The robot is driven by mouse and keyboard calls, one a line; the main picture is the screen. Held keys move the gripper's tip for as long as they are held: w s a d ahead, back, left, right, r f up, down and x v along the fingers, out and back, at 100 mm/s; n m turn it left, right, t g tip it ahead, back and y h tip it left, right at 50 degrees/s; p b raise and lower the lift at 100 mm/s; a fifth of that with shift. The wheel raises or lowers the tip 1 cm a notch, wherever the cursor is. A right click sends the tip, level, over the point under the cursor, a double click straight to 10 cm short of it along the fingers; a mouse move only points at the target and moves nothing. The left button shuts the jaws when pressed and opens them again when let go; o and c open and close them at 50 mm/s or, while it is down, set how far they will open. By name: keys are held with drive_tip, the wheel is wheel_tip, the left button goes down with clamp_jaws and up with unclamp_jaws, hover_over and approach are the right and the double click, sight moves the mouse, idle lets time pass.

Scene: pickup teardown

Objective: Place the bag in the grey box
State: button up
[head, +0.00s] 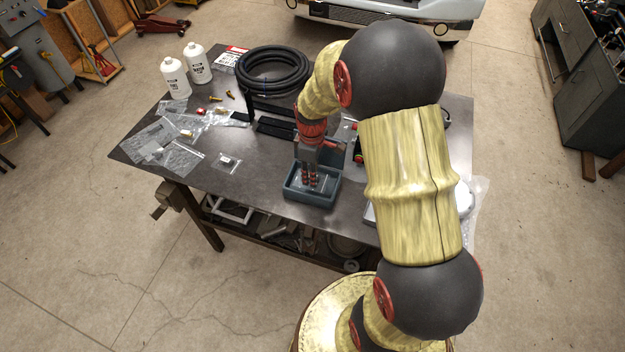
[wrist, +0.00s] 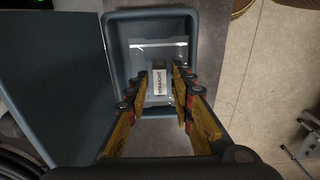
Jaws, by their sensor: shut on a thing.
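The grey box (head: 293,196) is an open blue-grey container at the table's front edge, and its rim shows in the wrist view (wrist: 109,52). My gripper (head: 309,183) points down into the box opening. In the wrist view my gripper (wrist: 161,82) has one finger on each side of a clear bag (wrist: 148,52) holding a dark item with a white label. It is shut on the bag. The bag lies within the box's outline; whether it touches the floor cannot be told. In the head view the bag cannot be made out.
The box's raised lid (wrist: 55,95) stands beside the opening. Several other clear bags (head: 172,129) and small parts lie on the left of the table (head: 262,190). Two white bottles (head: 175,78) and a black hose coil (head: 273,70) stand farther back.

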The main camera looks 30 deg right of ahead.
drive_tip(key=shift+w+d+f, duration=0.2)
drive_tip(key=shift+f, duration=0.2)
drive_tip(key=shift+w+d+f, duration=0.15)
drive_tip(key=shift+w+f, duration=0.05)
drive_tip(key=shift+f, duration=1.55)
drive_tip(key=shift+f+b, duration=0.15)
drive_tip(key=shift+b, duration=0.15)
drive_tip(key=o, duration=0.9)
drive_tip(key=shift+o, duration=0.2)
